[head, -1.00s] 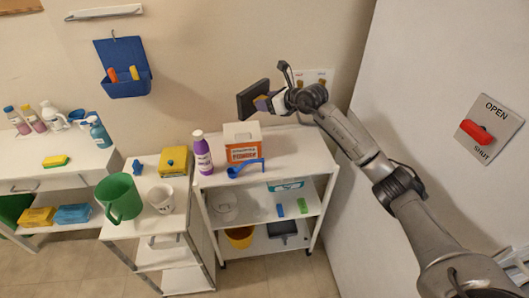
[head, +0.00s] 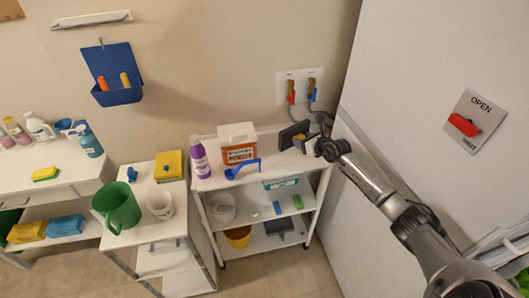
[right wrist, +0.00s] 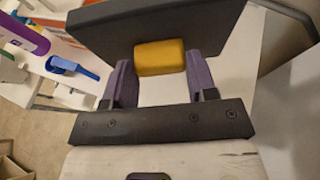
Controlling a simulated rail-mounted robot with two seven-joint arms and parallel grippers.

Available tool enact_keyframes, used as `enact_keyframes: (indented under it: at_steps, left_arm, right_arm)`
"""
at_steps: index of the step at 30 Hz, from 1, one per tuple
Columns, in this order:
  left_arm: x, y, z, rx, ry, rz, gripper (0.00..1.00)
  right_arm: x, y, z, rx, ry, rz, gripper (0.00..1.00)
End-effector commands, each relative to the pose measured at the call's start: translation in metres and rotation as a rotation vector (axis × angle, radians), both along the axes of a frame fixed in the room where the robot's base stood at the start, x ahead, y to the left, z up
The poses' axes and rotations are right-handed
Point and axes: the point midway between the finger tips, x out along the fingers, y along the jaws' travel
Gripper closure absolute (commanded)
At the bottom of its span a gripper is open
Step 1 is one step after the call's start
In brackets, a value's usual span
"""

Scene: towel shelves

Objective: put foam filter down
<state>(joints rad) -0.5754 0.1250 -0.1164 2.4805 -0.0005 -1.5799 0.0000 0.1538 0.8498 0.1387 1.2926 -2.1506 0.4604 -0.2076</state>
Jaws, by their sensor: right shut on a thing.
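The foam filter is a dark grey slab (head: 293,134) with a yellow grip block (right wrist: 160,56). My right gripper (head: 308,142) is shut on the yellow block, its purple fingers on either side of it in the right wrist view. The slab is at the right end of the white shelf unit's top (head: 285,155), to the right of the powder box. I cannot tell whether its lower edge touches the shelf top. My left gripper is not in view.
A powder box (head: 238,143), a purple bottle (head: 200,157) and a blue scoop (head: 242,169) stand on the same top. Wall taps with red and blue handles (head: 291,92) are behind. A white panel (head: 410,100) rises close on the right.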

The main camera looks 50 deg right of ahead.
Motion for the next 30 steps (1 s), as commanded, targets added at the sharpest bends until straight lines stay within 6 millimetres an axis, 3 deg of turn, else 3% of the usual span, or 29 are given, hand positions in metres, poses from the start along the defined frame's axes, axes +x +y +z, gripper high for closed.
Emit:
enact_keyframes:
  at_steps: [18, 30]
  left_arm:
    - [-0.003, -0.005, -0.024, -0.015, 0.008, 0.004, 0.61]
    - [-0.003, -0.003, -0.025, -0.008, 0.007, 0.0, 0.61]
  right_arm:
    - [-0.002, 0.001, -0.072, 0.001, -0.002, 0.006, 0.72]
    - [-0.002, 0.001, -0.079, -0.002, -0.003, 0.006, 0.72]
